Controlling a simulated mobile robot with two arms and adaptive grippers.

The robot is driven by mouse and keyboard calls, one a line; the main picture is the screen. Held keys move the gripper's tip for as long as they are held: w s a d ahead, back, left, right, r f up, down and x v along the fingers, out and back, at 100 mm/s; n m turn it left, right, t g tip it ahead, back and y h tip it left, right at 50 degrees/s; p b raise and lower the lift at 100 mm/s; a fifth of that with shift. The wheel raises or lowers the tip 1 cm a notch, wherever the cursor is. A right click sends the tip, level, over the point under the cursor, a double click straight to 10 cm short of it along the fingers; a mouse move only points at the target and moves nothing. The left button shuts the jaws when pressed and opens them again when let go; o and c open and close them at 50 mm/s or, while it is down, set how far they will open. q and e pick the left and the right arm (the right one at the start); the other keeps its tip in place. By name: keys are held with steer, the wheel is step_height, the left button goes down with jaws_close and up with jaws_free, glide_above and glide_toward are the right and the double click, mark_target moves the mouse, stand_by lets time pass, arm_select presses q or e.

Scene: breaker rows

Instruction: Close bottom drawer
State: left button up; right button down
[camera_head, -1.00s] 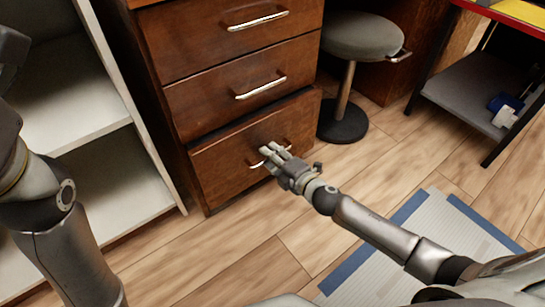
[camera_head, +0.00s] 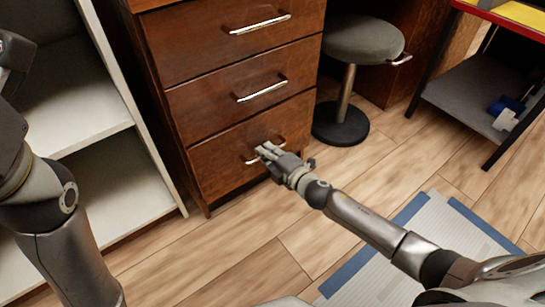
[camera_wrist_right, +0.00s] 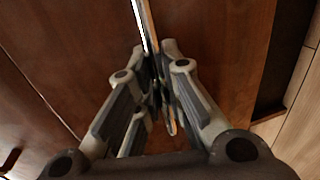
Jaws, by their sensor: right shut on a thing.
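The bottom drawer (camera_head: 222,163) is the lowest of three brown wooden drawers in a cabinet. Its front looks flush with the drawers above. My right gripper (camera_head: 264,152) is at this drawer's metal handle (camera_head: 250,160), shut on it, and covers its middle. In the right wrist view the fingers (camera_wrist_right: 160,95) close around the handle bar (camera_wrist_right: 143,22) against brown wood. My left arm shows at the left edge of the head view; its gripper is out of the picture.
The middle drawer (camera_head: 205,98) and top drawer (camera_head: 190,45) look shut. A grey round stool (camera_head: 362,40) stands right of the cabinet. A white shelf (camera_head: 115,195) stands to the left. Wooden floor (camera_head: 225,250) is clear in front, with a blue-edged mat (camera_head: 400,250) at right.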

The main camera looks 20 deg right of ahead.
steer(key=shift+w+r, duration=0.1)
steer(key=shift+w, duration=0.35)
steer(key=c, duration=1.5)
jaws_free()
steer(key=shift+w+a, duration=0.15)
steer(key=shift+a, duration=0.05)
steer(key=shift+c, duration=0.2)
steer(key=v, duration=1.2)
